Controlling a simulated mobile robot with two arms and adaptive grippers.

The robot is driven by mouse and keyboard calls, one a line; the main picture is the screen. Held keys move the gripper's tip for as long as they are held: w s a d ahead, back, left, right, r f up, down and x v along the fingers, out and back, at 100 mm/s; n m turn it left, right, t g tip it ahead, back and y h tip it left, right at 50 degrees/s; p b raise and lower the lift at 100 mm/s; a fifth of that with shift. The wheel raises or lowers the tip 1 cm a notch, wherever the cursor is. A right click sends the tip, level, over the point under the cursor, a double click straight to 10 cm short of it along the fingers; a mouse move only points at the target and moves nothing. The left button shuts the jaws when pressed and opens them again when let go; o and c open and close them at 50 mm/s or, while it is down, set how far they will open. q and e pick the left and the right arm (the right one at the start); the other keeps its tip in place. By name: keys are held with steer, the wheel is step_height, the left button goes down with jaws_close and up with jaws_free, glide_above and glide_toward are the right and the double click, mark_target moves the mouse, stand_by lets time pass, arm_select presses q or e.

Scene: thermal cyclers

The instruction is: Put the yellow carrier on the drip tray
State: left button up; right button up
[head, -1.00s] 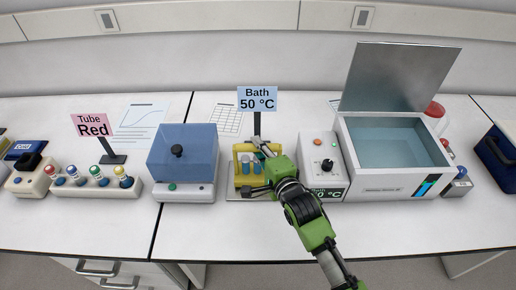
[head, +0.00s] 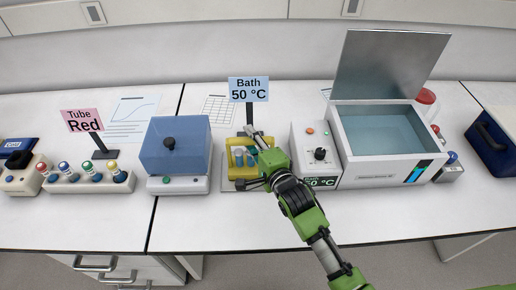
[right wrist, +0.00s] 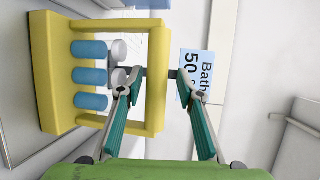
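The yellow carrier (head: 241,172) stands upright over the thin grey drip tray (head: 229,186), beside the blue-lidded device, and appears to rest on it. It holds blue tubes with pale caps, also seen in the right wrist view (right wrist: 90,75). My right gripper (head: 260,140) is at the top of the carrier. In the right wrist view its fingers (right wrist: 160,80) are apart, one on each side of the yellow handle bar (right wrist: 157,110), with gaps visible beside the bar. The carrier's underside contact is hidden. My left gripper is not in view.
The "Bath 50 °C" sign (head: 248,89) stands just behind the carrier. A blue-lidded device (head: 176,146) is left, a control box (head: 317,150) right, then the open water bath (head: 384,130). A tube rack (head: 92,182) stands farther left. The bench front is clear.

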steer(key=b+v, duration=0.1)
steer(key=v, duration=1)
steer(key=shift+s+d, duration=0.2)
steer(key=shift+s, duration=0.15)
